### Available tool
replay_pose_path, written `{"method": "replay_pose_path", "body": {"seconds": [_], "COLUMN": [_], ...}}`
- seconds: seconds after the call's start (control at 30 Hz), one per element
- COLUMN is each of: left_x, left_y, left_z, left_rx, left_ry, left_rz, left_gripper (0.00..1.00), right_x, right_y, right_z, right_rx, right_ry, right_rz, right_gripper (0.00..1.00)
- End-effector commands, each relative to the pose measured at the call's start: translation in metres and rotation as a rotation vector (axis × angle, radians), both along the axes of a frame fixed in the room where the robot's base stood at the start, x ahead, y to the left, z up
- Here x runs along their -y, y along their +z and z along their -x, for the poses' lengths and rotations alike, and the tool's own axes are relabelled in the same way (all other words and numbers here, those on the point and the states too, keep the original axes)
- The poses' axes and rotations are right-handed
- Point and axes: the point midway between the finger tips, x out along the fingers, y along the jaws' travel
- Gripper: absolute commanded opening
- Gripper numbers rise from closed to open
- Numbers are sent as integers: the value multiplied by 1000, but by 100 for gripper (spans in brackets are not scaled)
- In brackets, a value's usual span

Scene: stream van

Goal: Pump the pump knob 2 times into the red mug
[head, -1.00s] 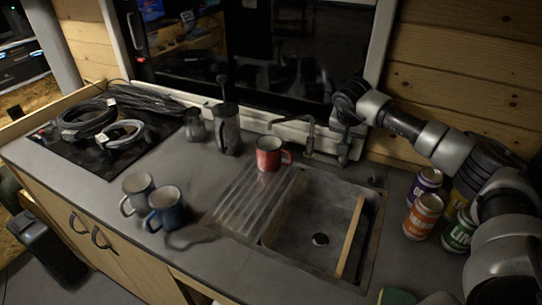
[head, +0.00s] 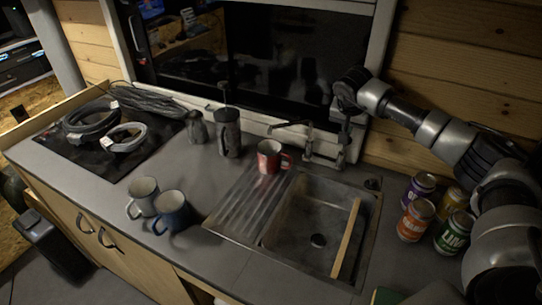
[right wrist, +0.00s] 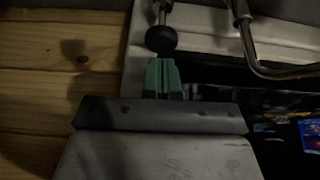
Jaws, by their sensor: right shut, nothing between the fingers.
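The red mug (head: 270,157) stands upright on the ridged drainboard, left of the sink, near the tap (head: 290,125). My right gripper (head: 345,124) is shut and empty, pointing down behind the sink near the window sill. In the right wrist view its green fingertips (right wrist: 162,76) are together, and the black round pump knob (right wrist: 161,39) on its metal rod shows just beyond them. I cannot tell whether the tips touch the knob. In the head view the knob is hard to make out by the gripper. My left gripper is not in view.
The sink (head: 316,225) has a wooden strip along its right side. Several cans (head: 416,220) stand at the right, beneath my right arm. A white mug (head: 142,197) and a blue mug (head: 171,211) stand at the front left. A grey French press (head: 229,133) stands behind.

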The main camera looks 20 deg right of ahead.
Motion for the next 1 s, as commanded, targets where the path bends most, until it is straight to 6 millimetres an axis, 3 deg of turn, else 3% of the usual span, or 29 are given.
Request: {"method": "replay_pose_path", "body": {"seconds": [0.57, 1.0], "left_x": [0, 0], "left_y": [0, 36], "left_z": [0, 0], "left_rx": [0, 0], "left_ry": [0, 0], "left_rz": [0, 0], "left_gripper": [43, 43], "right_x": [0, 0], "right_y": [1, 41], "right_z": [0, 0], "right_rx": [0, 1], "right_ry": [-1, 0], "right_rz": [0, 0], "right_gripper": [0, 0]}}
